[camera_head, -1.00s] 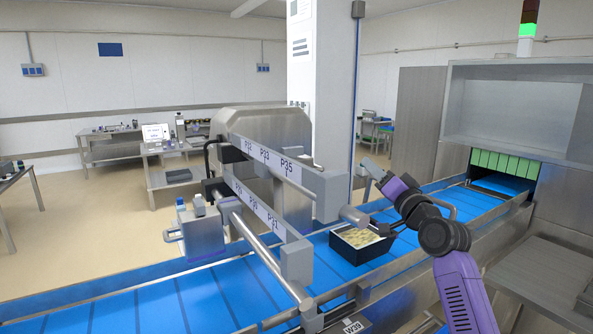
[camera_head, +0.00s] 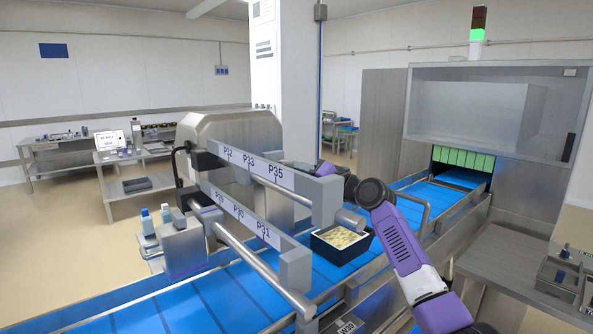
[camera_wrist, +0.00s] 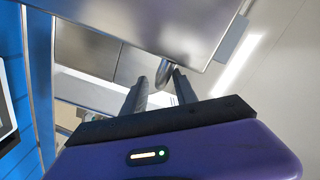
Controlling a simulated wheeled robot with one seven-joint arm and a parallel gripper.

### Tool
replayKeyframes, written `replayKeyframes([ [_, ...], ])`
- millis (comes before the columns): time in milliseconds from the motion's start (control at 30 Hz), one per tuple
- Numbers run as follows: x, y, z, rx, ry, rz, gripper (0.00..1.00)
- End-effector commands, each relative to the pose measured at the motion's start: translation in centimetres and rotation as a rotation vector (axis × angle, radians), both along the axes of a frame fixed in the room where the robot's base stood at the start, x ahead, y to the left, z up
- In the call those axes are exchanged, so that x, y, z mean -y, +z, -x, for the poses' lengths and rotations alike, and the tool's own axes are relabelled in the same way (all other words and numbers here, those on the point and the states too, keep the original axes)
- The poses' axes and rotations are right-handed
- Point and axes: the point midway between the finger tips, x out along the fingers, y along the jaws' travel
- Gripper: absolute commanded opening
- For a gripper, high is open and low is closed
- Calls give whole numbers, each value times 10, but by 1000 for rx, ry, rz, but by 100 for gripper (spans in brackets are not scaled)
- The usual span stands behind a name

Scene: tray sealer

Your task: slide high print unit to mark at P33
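The upper rail (camera_head: 240,165) carries the marks P32, P33 and P35. A grey block (camera_head: 327,201) sits at its near right end, past P35, and looks like the high print unit. A round metal bar (camera_head: 350,220) sticks out at its lower right. In the wrist view my gripper (camera_wrist: 159,78) is open. A rounded metal rod tip (camera_wrist: 164,71) shows between or just beyond the fingertips; contact cannot be told. In the head view my fingers are hidden; my purple wrist shows just behind the block's top.
The lower rail (camera_head: 242,215) ends in another grey block (camera_head: 295,269), below and nearer. A black tray (camera_head: 342,244) with food stands on the blue conveyor (camera_head: 205,297) close to the upper block. A steel housing (camera_head: 235,133) stands behind the rails.

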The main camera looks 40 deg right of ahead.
Motion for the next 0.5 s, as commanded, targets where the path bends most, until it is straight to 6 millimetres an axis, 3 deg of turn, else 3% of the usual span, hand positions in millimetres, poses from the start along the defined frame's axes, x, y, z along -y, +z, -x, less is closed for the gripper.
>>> replayKeyframes([
  [200,-1,0,-19,0,0,1,34],
  [500,-2,0,-23,0,0,1,34],
])
